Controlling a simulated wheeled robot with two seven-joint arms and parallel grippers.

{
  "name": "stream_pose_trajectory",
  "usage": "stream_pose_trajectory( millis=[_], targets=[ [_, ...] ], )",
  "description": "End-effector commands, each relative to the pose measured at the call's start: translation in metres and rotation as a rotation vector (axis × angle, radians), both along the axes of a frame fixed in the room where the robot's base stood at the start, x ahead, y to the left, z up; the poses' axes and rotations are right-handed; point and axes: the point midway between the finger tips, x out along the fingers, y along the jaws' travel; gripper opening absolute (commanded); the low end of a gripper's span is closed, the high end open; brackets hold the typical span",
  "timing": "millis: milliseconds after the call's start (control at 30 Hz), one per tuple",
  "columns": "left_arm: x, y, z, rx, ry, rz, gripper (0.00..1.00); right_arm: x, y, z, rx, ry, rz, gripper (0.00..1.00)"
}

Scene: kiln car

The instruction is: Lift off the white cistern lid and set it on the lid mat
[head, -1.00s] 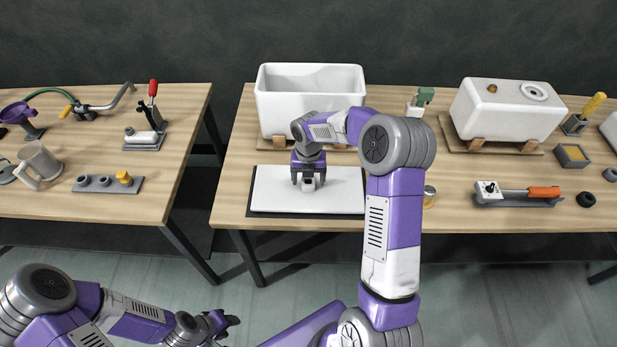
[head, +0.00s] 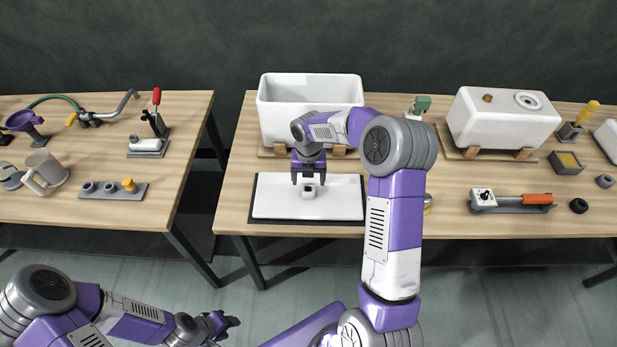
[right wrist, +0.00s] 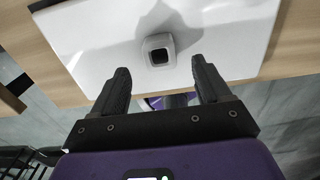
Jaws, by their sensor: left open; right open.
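The white cistern lid (head: 275,203) lies flat on the dark lid mat (head: 252,219) at the front of the middle table. Its small square knob (head: 308,191) stands up near its middle. My right gripper (head: 308,181) is open just above the knob, apart from it. In the right wrist view the knob (right wrist: 158,50) is beyond and between the open fingertips (right wrist: 160,77). The open white cistern (head: 310,100) stands behind on wooden blocks, with no lid on it. My left gripper (head: 232,322) is open and empty, low at the left, away from the tables.
A second, closed white cistern (head: 500,125) stands at the right. An orange-handled tool (head: 510,200) lies before it. A left table holds a mug (head: 45,172), a red-handled clamp (head: 152,125) and a grey peg strip (head: 110,190). Bare wood lies left of the mat.

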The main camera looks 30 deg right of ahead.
Motion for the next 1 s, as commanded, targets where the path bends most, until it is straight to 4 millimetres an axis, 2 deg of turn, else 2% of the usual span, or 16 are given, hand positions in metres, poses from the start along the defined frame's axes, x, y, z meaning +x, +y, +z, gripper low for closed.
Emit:
stream_pose_trajectory(
  millis=[633, 1000],
  targets=[
    [0.000, 0.000, 0.025, 0.000, 0.000, 0.000, 0.43, 0.000, 0.000, 0.028, 0.000, 0.000, 0.000, 0.76],
    [0.000, 0.000, 0.025, 0.000, 0.000, 0.000, 0.43, 0.000, 0.000, 0.029, 0.000, 0.000, 0.000, 0.76]
  ],
)
